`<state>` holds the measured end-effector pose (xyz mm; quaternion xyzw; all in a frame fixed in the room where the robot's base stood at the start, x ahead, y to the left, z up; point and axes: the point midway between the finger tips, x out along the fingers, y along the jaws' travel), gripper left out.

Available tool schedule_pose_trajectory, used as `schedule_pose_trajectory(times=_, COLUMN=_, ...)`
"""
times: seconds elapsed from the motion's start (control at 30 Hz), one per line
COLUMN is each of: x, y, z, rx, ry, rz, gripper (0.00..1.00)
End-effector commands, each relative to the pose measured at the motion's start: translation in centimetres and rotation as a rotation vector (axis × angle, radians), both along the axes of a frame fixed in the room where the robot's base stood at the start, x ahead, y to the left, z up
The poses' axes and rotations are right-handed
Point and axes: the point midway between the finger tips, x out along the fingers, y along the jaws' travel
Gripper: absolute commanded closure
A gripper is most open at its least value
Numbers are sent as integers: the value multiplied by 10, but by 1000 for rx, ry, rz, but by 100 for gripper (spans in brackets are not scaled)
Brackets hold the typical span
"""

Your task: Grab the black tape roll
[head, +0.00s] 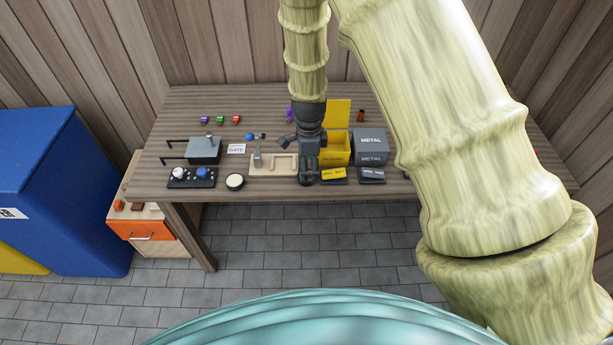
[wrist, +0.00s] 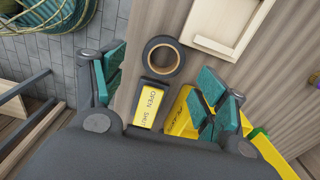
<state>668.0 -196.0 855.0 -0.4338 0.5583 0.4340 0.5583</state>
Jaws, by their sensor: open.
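The black tape roll (wrist: 150,68) lies flat on the wooden bench in the wrist view, with its tan core facing up. It sits between the wooden tray (wrist: 214,50) and the yellow OPEN SHUT panel (wrist: 151,102). My gripper (wrist: 168,85) is open and empty, its teal-padded fingers apart on either side of the picture, with the roll between and beyond them. In the head view my gripper (head: 308,168) is over the front part of the bench, just right of the wooden tray. There the roll cannot be told apart from the dark gripper.
A yellow bin (head: 334,150) and a grey METAL bin (head: 371,147) stand close to the right of my gripper. Yellow (head: 333,174) and dark (head: 371,175) panels lie before them. A round cream-topped item (head: 235,181) is left. The bench's front edge is close.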

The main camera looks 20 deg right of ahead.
Motion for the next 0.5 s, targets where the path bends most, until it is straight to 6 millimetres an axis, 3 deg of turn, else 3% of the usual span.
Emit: schedule_pose_trajectory(times=0.5, x=2, y=-3, z=-41, rx=0, ry=0, rz=-1, gripper=28)
